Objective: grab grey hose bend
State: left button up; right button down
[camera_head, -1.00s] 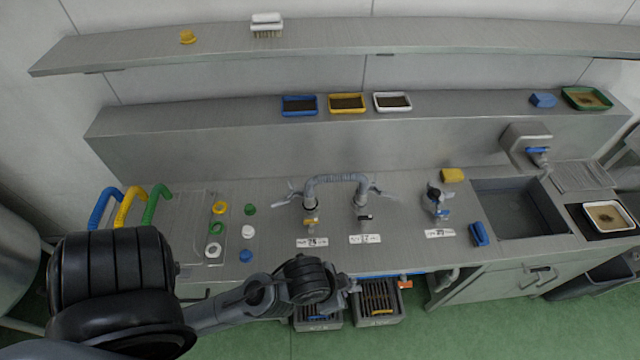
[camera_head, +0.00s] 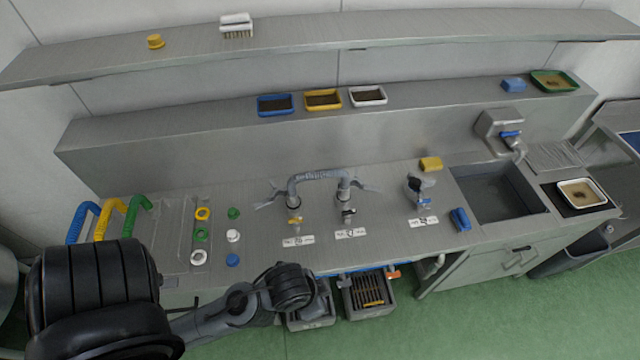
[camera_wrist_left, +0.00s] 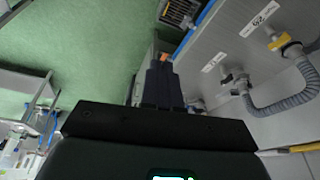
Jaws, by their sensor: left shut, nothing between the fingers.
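The grey hose bend (camera_head: 318,174) is a ribbed arch on the steel counter, its two ends on two upright valve fittings with label plates in front. It also shows in the left wrist view (camera_wrist_left: 285,103), at the right. My left gripper (camera_wrist_left: 160,70) is shut and empty, its dark fingers side by side. In the head view it is at the front edge of the counter, mostly hidden behind my wrist, in front of and below the hose bend and apart from it. My right gripper is not in view.
Blue, yellow and green hose bends (camera_head: 109,216) stand at the left end of the counter. Several coloured rings and caps lie beside them. A third valve (camera_head: 420,190), a blue block (camera_head: 460,219) and a sink (camera_head: 497,192) are to the right. Drawer-like bins (camera_head: 368,297) sit below the counter edge.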

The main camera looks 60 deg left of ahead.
pick_arm(q)
jog(key=o, duration=1.1)
